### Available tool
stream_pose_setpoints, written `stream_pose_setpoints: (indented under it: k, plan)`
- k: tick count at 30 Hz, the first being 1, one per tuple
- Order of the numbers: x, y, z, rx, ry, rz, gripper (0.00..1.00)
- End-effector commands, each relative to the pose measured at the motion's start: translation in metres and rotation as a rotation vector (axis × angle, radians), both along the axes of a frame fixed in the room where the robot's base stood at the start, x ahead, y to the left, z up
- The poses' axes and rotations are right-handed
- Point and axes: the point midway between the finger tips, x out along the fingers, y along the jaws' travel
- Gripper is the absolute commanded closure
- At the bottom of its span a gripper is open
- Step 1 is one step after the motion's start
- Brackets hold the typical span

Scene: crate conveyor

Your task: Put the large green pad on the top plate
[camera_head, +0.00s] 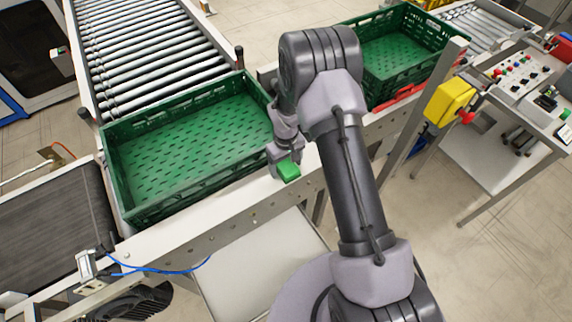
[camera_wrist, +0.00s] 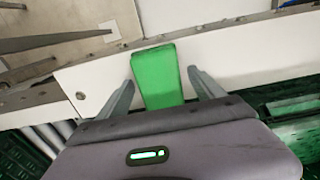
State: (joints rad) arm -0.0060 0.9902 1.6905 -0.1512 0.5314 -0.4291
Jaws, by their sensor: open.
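The green pad (camera_head: 288,170) is a small bright green block below my gripper (camera_head: 283,157), at the white rail in front of the crates. In the wrist view the green pad (camera_wrist: 157,77) lies between the two fingertips of my gripper (camera_wrist: 160,78), with a narrow gap showing on each side. The fingers are apart. A flat white plate surface (camera_wrist: 100,85) shows behind the pad; whether the pad rests on it I cannot tell. Which surface is the top plate is not clear; the long white rail top (camera_head: 232,197) runs beside the pad.
A green crate (camera_head: 115,165) stands left of my gripper, and another green crate (camera_head: 432,42) behind it at right. A roller conveyor (camera_head: 150,60) runs to the back left. A control panel (camera_head: 510,80) and a yellow box (camera_head: 449,101) stand at right. A lower white sheet (camera_head: 260,270) lies below the rail.

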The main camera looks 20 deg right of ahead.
Motion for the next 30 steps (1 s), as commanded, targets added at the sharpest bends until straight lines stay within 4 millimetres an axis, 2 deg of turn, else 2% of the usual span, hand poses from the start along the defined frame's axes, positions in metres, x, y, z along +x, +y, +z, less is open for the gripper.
stream_pose_setpoints:
  k: [4,12,18,20,23,25,27,29,30]
  plan:
    - [0.001,0.0,0.017,0.0,-0.002,-0.001,0.23]
    - [0.001,0.001,0.093,0.0,-0.004,0.0,0.23]
    - [0.0,0.001,0.123,0.001,-0.003,-0.002,0.23]
    - [-0.001,0.002,0.139,0.004,-0.016,-0.018,0.23]
    - [-0.015,0.004,0.199,0.024,-0.078,-0.099,0.23]
    - [-0.039,0.008,0.257,0.056,-0.142,-0.193,0.23]
    - [-0.075,0.013,0.309,0.097,-0.207,-0.294,0.23]
    - [-0.112,0.017,0.345,0.14,-0.262,-0.381,0.23]
    - [-0.138,0.021,0.363,0.172,-0.297,-0.436,0.23]
